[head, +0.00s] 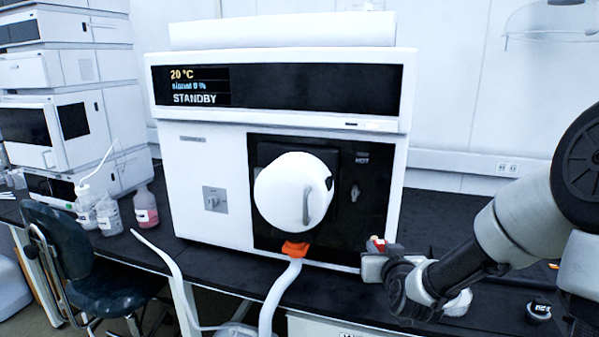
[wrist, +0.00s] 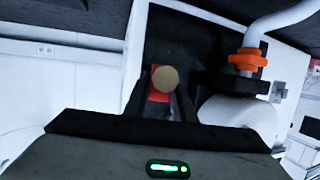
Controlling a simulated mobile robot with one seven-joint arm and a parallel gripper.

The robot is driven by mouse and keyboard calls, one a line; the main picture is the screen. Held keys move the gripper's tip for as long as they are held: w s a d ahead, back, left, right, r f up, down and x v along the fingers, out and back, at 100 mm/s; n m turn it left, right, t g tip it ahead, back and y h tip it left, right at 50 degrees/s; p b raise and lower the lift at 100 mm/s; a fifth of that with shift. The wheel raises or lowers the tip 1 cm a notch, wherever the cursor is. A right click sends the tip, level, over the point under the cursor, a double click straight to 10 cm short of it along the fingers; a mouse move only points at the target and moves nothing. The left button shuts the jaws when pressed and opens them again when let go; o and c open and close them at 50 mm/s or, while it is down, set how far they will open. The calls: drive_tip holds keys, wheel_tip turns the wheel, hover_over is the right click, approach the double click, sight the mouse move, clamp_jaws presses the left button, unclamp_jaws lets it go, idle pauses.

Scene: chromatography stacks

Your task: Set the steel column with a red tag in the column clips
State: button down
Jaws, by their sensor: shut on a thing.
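My gripper (head: 374,258) is in front of the lower right corner of the white instrument, above the black bench. It is shut on the steel column with a red tag. In the head view only a small part of the red tag (head: 378,244) shows above the fingers. In the wrist view the column (wrist: 166,78) is seen end-on as a tan, round end between the dark fingers (wrist: 162,105), with the red tag (wrist: 157,96) beside it. The rest of the column is hidden. I cannot make out the column clips in either view.
The white instrument (head: 210,150) reads STANDBY and 20 °C. Its round white bulb (head: 285,195) juts forward, with an orange clamp (head: 295,249) and white tube below. Bottles (head: 146,207) stand at left. A small dark-capped item (head: 538,311) lies on the bench (head: 490,300) at right.

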drive_tip(key=a+r, duration=0.2)
drive_tip(key=a, duration=0.4)
wheel_tip(320, 180, up, 22)
drive_tip(key=f+p, duration=0.1)
drive_tip(key=p, duration=2.1)
drive_tip(key=s+f, duration=0.6)
drive_tip(key=f, duration=0.6)
drive_tip(key=shift+s+d+f+y, duration=0.2)
drive_tip(key=shift+f+y, duration=0.1)
drive_tip(key=shift+f, duration=0.05)
drive_tip(key=shift+a, duration=0.1)
drive_tip(key=shift+d, duration=0.3)
